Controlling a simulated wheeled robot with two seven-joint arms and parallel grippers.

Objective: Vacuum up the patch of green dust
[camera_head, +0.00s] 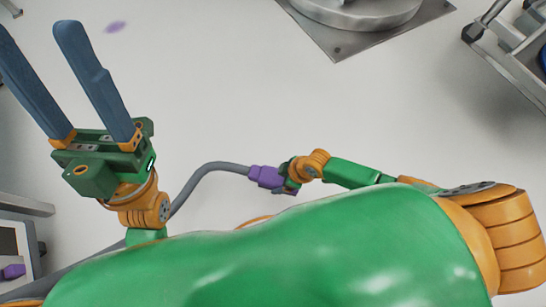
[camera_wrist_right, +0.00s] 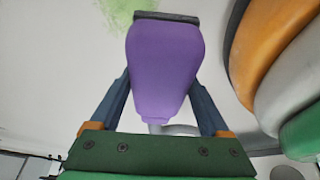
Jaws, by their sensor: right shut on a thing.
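A purple vacuum nozzle (camera_wrist_right: 163,65) with a dark front edge sits between the blue fingers of my right gripper (camera_head: 286,180), which is shut on it. In the head view the purple tool (camera_head: 265,177) has a grey hose (camera_head: 205,172) running off to the left. The green dust patch (camera_wrist_right: 118,12) is on the floor at the top of the right wrist view, beyond the nozzle and a little left, cut by the frame edge. I cannot see it in the head view. My left gripper (camera_head: 36,30) is open and empty, its long blue fingers apart over the floor.
A purple smudge (camera_head: 115,27) marks the floor at the upper left. A round metal base on a square plate (camera_head: 345,40) stands at the top. A metal frame (camera_head: 500,45) is at the upper right. The white floor between them is clear.

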